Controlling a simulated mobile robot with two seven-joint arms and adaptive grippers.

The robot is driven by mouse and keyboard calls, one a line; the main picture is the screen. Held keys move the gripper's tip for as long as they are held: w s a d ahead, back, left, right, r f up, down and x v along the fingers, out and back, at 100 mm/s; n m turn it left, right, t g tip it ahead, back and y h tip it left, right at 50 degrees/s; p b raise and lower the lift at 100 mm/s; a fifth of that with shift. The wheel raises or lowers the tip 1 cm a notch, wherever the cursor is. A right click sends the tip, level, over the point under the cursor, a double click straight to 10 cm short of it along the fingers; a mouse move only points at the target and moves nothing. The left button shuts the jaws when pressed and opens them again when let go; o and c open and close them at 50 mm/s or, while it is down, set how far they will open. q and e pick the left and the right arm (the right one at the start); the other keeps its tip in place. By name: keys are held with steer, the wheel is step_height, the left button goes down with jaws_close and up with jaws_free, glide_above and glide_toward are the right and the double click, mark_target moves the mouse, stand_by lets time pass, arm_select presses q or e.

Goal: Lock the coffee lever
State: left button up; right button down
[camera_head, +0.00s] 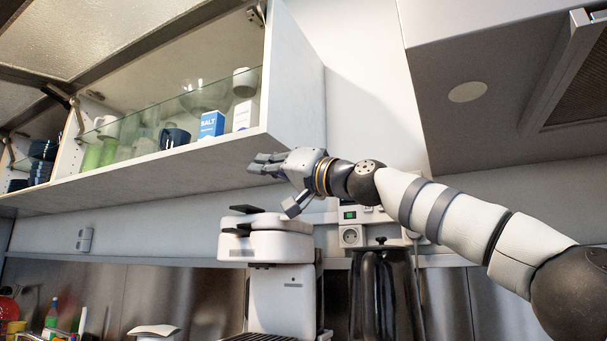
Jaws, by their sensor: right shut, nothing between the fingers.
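A white coffee machine (279,245) stands low in the middle of the view. A dark flat piece (243,209), which looks like its lever, sits tilted on the left of its top. My right gripper (260,163) comes in from the right, above the machine and just under the cabinet's lower front corner. Its fingers are shut and empty, pointing left. It appears apart from the dark piece. My left gripper is not in view.
An open wall cabinet (230,151) with cups and a blue salt box (211,124) hangs over the counter. A black kettle (384,292) stands right of the machine, below a wall socket (351,236). A range hood (500,75) is at the upper right.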

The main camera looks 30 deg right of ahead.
steer(key=shift+s+d+f, duration=0.1)
steer(key=shift+d+f, duration=0.6)
steer(key=shift+d, duration=0.15)
steer(key=v, duration=0.8)
steer(key=shift+d, duration=0.15)
